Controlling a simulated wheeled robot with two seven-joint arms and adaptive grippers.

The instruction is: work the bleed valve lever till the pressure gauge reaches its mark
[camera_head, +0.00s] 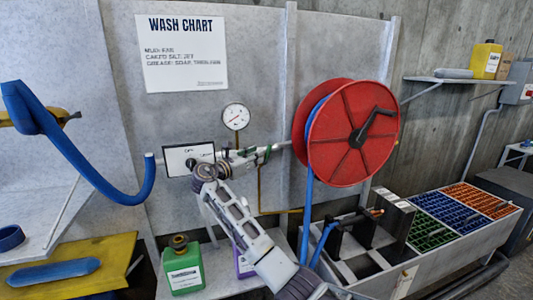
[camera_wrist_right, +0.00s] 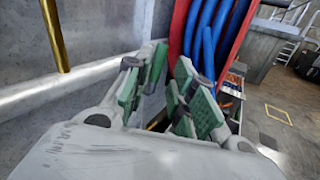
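The pressure gauge (camera_head: 236,117) is a round white dial above the pipe, in the middle of the head view. Its needle is too small to read surely, and I cannot make out its mark. A white sign (camera_head: 188,159) with a black frame sits left of my right gripper (camera_head: 264,154), beside the pipe. That gripper lies in front of the pipe, pointing right towards the reel. In the right wrist view its green-padded fingers (camera_wrist_right: 168,88) are apart, with nothing seen between them. I cannot make out the bleed valve lever. My left gripper is not in view.
A red hose reel (camera_head: 350,130) with blue hose stands close right of the gripper. A brass pipe (camera_wrist_right: 54,35) runs down the wall. A green jug (camera_head: 183,268) stands below. Crates of coloured parts (camera_head: 430,255) lie lower right. A blue hose (camera_head: 85,165) hangs at left.

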